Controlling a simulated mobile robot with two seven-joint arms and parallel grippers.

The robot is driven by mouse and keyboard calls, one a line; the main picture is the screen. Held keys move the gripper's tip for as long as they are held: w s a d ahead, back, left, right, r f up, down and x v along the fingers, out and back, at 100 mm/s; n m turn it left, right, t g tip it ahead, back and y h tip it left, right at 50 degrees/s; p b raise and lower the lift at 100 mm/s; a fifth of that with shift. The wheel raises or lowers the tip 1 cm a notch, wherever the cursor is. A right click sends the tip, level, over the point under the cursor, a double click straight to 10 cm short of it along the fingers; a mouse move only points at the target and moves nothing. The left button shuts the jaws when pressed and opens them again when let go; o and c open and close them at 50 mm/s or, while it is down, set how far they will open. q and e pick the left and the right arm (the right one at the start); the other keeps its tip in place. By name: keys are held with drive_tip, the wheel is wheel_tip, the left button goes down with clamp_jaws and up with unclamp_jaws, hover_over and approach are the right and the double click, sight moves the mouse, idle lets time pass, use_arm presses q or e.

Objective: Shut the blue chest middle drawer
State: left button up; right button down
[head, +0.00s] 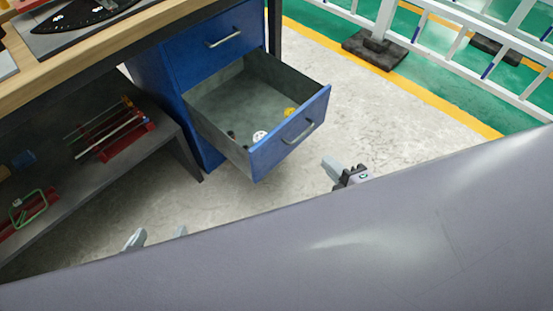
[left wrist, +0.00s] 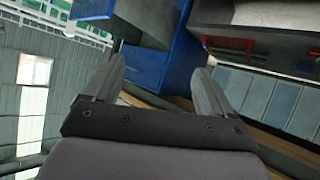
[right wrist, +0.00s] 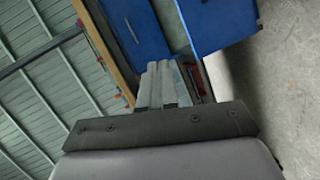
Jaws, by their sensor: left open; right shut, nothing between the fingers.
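The blue chest (head: 200,75) stands under the right end of the workbench. Its middle drawer (head: 290,135) is pulled far out, with its grey inside and front handle showing. The drawer front also shows in the right wrist view (right wrist: 222,22). My right gripper (head: 328,165) is shut and empty, to the right of the drawer front and apart from it in the head view. Its closed fingers (right wrist: 160,72) point toward the chest. My left gripper (head: 158,235) is open and empty, low and left of the drawer; its spread fingers (left wrist: 158,80) face the chest.
Small items, one white (head: 259,136) and one yellow (head: 289,111), lie in the open drawer. The top drawer (head: 222,42) is shut. A lower shelf (head: 150,150) left of the chest holds red racks. Clear concrete floor lies right of the drawer; white railings stand beyond.

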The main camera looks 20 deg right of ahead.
drive_tip(key=w+f+n+t+y+b, duration=0.1)
drive_tip(key=w+f+n+y+b, duration=0.15)
drive_tip(key=f+n+b, duration=0.6)
drive_tip(key=n+y+b, duration=0.4)
drive_tip(key=n+b, duration=0.5)
drive_tip(key=n, duration=0.6)
approach(268, 141)
drive_tip(key=b+x, duration=0.1)
drive_tip(key=x, duration=0.4)
drive_tip(key=shift+b+x, duration=0.4)
drive_tip(key=shift+x, duration=0.45)
use_arm(q)
drive_tip(key=w+d+f+h, duration=0.1)
drive_tip(key=d+f+h, duration=0.2)
drive_tip(key=d+f, duration=0.3)
wheel_tip(268, 141, down, 4)
drive_tip(key=shift+w+f+m+t, duration=0.25)
drive_tip(key=shift+w+m+t, duration=0.05)
drive_tip(key=shift+w+t, duration=0.1)
use_arm(e)
drive_tip(key=shift+w, duration=0.15)
use_arm(q)
drive_tip(key=shift+s+f, duration=0.2)
drive_tip(key=shift+s, duration=0.05)
drive_tip(key=shift+w, duration=0.15)
